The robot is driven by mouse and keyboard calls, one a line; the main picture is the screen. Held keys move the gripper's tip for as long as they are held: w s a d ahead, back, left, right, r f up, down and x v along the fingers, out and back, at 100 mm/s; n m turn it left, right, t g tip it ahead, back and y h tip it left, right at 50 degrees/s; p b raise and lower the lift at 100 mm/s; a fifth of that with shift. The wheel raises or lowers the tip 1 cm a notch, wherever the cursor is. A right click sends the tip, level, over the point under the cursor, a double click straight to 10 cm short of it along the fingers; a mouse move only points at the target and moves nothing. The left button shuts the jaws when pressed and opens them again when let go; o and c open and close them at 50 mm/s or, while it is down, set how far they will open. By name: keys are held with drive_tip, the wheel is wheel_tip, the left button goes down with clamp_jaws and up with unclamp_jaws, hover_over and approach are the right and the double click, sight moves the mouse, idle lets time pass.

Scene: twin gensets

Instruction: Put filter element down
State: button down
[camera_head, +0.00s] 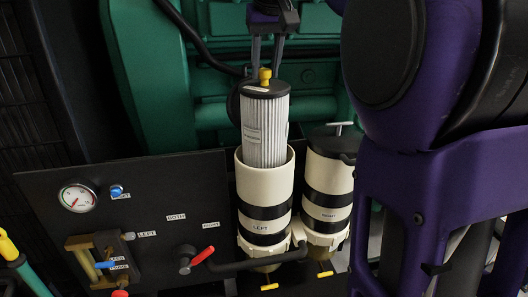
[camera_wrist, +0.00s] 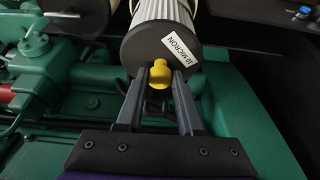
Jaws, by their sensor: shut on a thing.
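The filter element (camera_head: 266,128) is a white pleated cylinder with a black top cap and a yellow knob. It stands upright with its lower part inside the open cream canister labelled LEFT (camera_head: 264,201); its bottom end is hidden. My gripper (camera_head: 265,70) comes from above and is shut on the yellow knob. In the wrist view the fingers (camera_wrist: 159,88) close on the knob from both sides, and the filter element's cap (camera_wrist: 146,52) carries a label reading "10 MICRON".
The canister labelled RIGHT (camera_head: 329,182) stands beside it with a black lid on. A black panel carries a gauge (camera_head: 78,196) and a red-handled valve (camera_head: 197,259). Green engine parts (camera_head: 215,85) lie behind. My purple arm hides the right side.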

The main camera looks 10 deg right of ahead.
sight(265, 145)
wheel_tip(265, 145, down, 18)
drive_tip(key=b, duration=0.4)
drive_tip(key=shift+r, duration=0.1)
drive_tip(key=shift+f+b, duration=0.3)
drive_tip(key=shift+f, duration=0.05)
drive_tip(key=c, duration=0.5)
unclamp_jaws()
drive_tip(key=shift+c, duration=0.2)
